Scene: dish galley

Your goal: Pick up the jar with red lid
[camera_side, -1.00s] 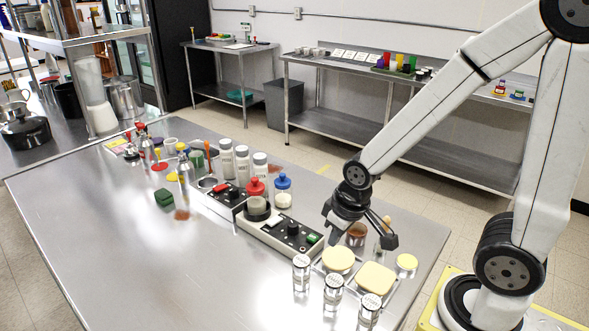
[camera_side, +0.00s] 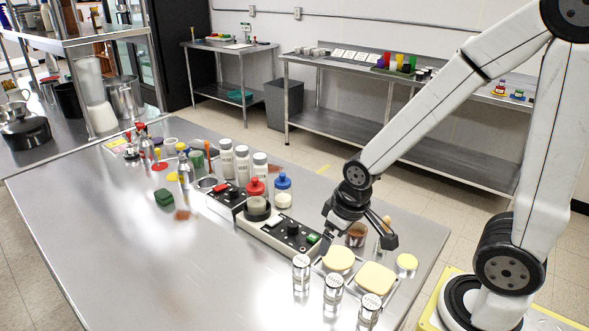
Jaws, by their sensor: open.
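The jar with red lid (camera_side: 257,201) stands upright around the middle of the steel table, at or on a black-topped switch panel (camera_side: 275,232); I cannot tell exactly what its base rests on. A similar jar with a blue lid (camera_side: 283,193) stands just to its right. My gripper (camera_side: 360,248) is open and empty. It points down to the right of the jar, well apart from it, above the right end of the table beside a brown pot (camera_side: 356,236).
Several white bottles (camera_side: 243,165) stand behind the jar. The table's near left (camera_side: 130,265) is clear.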

